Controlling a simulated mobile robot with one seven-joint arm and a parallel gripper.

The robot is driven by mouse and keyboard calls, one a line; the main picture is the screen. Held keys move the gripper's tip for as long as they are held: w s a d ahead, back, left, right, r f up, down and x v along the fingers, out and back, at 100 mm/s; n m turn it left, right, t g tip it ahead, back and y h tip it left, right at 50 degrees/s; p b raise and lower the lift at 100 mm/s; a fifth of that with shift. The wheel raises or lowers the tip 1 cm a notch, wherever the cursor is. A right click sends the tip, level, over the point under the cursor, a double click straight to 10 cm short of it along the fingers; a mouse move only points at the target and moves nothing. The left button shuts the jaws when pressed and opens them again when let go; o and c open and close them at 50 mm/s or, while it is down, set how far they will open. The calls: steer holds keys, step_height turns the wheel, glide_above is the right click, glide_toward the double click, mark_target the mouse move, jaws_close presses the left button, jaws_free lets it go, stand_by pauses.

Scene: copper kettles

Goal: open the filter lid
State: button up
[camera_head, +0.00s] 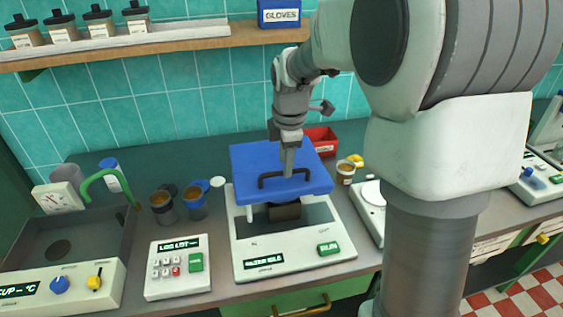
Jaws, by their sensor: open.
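A keypad box (178,268) and two dark cups (162,208) stand left of the machine, with a sink (75,245) beyond. A red bin (322,139) and a small cup (345,173) are behind right. A shelf (150,45) runs above. My arm hides part of the right side.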

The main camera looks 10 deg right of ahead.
steer(key=shift+w+f, duration=0.2)
steer(key=shift+f, duration=0.8)
jaws_close()
stand_by(0.8)
